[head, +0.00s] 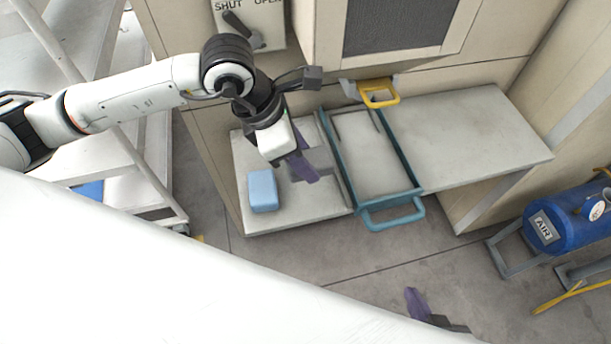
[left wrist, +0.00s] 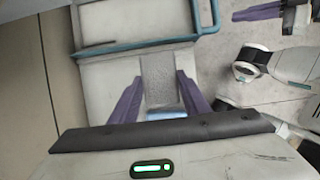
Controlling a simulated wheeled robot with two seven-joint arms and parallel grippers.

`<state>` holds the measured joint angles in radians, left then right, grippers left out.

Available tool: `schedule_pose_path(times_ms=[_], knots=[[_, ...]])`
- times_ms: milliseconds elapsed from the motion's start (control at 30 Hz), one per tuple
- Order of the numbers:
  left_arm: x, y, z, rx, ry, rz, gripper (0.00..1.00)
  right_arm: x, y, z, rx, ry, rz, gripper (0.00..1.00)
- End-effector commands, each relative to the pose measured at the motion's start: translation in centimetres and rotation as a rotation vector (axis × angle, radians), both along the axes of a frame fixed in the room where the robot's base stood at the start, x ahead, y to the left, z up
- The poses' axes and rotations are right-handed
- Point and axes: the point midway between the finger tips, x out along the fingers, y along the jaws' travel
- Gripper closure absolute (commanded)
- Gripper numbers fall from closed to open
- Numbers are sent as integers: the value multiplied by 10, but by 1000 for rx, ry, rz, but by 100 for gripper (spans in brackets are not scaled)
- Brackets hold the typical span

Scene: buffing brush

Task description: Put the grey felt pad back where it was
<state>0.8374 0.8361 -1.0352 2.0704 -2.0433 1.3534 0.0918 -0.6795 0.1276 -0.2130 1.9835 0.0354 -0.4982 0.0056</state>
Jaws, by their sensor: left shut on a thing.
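My left gripper (head: 303,168), with purple fingers, is low over the left part of the pale bench. In the left wrist view its two fingers (left wrist: 160,85) stand either side of a grey speckled pad (left wrist: 160,77) and are shut on it. A light blue block (head: 263,191) lies on the bench just left of the gripper. My right gripper (head: 425,306) shows only in part at the bottom of the head view, off the bench and low; its opening is unclear.
A teal-framed tray with a handle (head: 393,217) sits mid-bench, right of my left gripper. A yellow handle (head: 379,94) is behind it. The bench's right part (head: 480,135) is bare. A blue air tank (head: 565,222) stands at the right, a white cart (head: 130,160) at the left.

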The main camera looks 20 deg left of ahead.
Motion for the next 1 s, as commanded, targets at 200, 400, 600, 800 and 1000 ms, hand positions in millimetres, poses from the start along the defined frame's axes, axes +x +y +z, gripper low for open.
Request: schedule_pose_path(times_ms=[200,400,600,800,1000], knots=[[0,0,-25,-1,2,-1,79,-2,0,-1,1,3,-1,100],[-1,0,-49,0,4,-2,79,-3,0,-2,0,5,-1,100],[0,0,-62,-1,-1,-3,79,-3,0,-2,0,5,-1,100],[0,0,-63,-1,-1,-3,79,-3,0,-4,0,4,-1,100],[0,0,-63,0,0,-3,39,-2,0,-3,1,3,0,100]])
